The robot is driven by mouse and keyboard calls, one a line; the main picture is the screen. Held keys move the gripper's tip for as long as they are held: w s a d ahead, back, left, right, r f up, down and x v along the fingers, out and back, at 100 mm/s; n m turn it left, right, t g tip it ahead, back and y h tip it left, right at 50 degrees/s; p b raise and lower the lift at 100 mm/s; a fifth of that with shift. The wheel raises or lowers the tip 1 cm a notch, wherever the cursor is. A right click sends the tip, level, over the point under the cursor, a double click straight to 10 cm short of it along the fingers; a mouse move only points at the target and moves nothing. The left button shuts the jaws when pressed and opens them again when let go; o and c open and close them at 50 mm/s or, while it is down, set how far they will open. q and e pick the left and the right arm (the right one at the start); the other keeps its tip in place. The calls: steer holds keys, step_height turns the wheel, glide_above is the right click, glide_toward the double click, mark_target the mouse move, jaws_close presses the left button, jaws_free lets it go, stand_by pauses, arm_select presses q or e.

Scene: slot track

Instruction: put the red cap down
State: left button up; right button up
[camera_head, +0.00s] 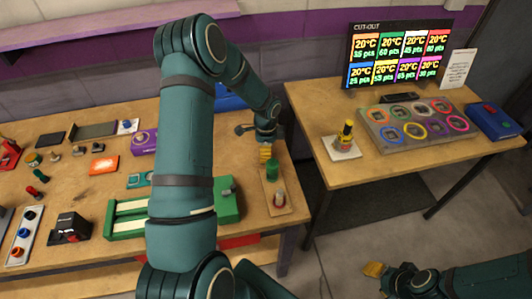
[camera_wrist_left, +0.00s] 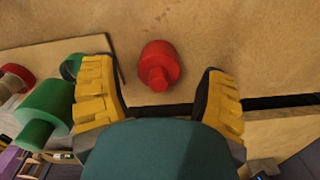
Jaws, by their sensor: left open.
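The red cap (camera_wrist_left: 158,65) shows in the left wrist view against the bare wooden tabletop, with a narrower stub facing the camera. My left gripper (camera_wrist_left: 158,85) is open, with one yellow finger on each side of the cap and a visible gap to both. In the head view my left gripper (camera_head: 267,152) is low over the right end of the workbench, and I cannot make out the cap there. My right gripper (camera_head: 375,269) is at the lower right of the head view, over the floor; its finger opening is unclear.
A green cylinder (camera_head: 272,168) and a red-and-white piece (camera_head: 279,199) stand on a small board beside my left gripper. A green fixture (camera_head: 228,205) is left of them.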

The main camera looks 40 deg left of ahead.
arm_select(q)
step_height(320, 180, up, 10)
steer(key=shift+f+p, duration=0.1)
steer(key=shift+p, duration=0.25)
stand_by(0.4)
